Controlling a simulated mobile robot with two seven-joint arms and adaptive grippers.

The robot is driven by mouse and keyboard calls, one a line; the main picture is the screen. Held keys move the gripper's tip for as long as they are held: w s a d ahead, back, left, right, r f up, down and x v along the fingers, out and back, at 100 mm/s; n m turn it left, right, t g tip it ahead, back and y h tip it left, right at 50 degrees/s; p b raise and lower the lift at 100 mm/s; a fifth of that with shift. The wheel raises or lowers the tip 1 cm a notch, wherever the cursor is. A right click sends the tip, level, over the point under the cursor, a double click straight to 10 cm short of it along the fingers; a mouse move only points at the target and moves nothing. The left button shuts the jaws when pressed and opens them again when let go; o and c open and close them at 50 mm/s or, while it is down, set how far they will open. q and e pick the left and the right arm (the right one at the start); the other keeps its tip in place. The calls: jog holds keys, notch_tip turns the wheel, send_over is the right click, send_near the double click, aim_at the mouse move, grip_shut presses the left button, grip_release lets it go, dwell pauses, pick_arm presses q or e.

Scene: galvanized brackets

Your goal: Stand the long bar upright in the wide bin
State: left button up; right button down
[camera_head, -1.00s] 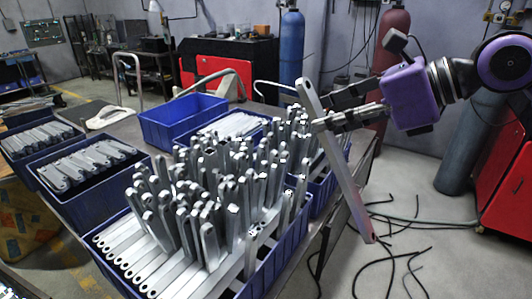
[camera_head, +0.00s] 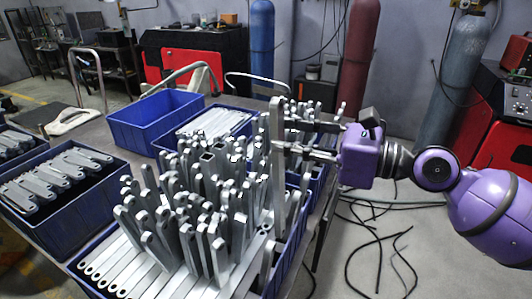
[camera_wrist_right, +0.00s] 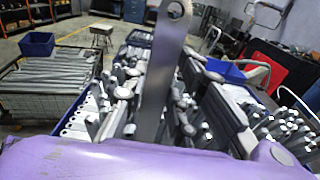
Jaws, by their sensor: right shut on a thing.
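The long bar (camera_head: 277,170) is a flat grey metal bar with a hole near its top end. My right gripper (camera_head: 284,132) is shut on its upper part and holds it nearly vertical. The bar also shows in the right wrist view (camera_wrist_right: 158,75), rising between the dark fingers. The wide bin (camera_head: 291,262) is blue and holds many upright bars, with others lying flat at its left. The long bar stands over the bin's right side. Its lower end is hard to tell among the bars, so I cannot tell whether it touches the bottom. My left gripper is not in view.
An empty blue bin (camera_head: 150,137) stands behind the wide bin. Blue bins with flat-lying bars stand at the left, one with its rim close by (camera_head: 125,172). Another bin of pale bars is behind. Gas cylinders (camera_head: 358,60) and floor cables (camera_head: 378,245) are at the right.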

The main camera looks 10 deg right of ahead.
aim_at(282, 224)
jog(key=f, duration=0.3)
jog(key=shift+s+a+y, duration=0.1)
jog(key=shift+s+y, duration=0.2)
jog(key=shift+y, duration=0.1)
jog(key=shift+f, duration=2.25)
jog(key=shift+a+f+b, duration=0.1)
jog(key=shift+f+b, duration=0.6)
jog(key=shift+f, duration=0.15)
jog(key=shift+f+b, duration=0.7)
jog(key=shift+f, duration=0.25)
jog(key=shift+f+b, duration=0.75)
jog(key=shift+f, duration=0.1)
jog(key=shift+f+b, duration=1.5)
jog(key=shift+b, duration=0.05)
jog(key=shift+f, duration=0.75)
jog(key=shift+f+b, duration=0.5)
jog(key=shift+f, duration=0.05)
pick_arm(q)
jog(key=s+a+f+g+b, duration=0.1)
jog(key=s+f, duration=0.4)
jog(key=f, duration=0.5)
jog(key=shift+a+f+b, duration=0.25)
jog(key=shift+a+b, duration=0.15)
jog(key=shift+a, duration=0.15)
pick_arm(e)
jog(key=shift+f, duration=2.05)
